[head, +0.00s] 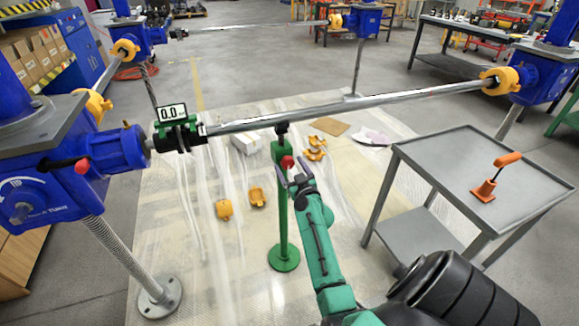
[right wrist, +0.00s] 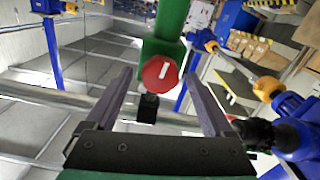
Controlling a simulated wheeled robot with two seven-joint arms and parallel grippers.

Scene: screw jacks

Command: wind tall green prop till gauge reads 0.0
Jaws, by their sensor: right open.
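The tall green prop (head: 283,222) stands upright on a round base on the pale mat, beneath the long steel shaft (head: 350,106). Its black head (head: 282,127) meets the shaft's lower edge in the picture; I cannot tell whether they touch. A red knob with a white mark (right wrist: 160,73) is on the prop's side; it also shows in the head view (head: 287,161). My right gripper (head: 292,172) is open at the knob, its fingers on either side of it in the right wrist view (right wrist: 158,76). The gauge (head: 171,112) appears to read 0.0. My left gripper is out of view.
Blue screw jacks (head: 60,165) carry the shaft at left and right. A grey cart (head: 445,165) with an orange-handled tool (head: 497,177) stands right of the prop. Yellow coupling pieces (head: 257,197) lie on the mat.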

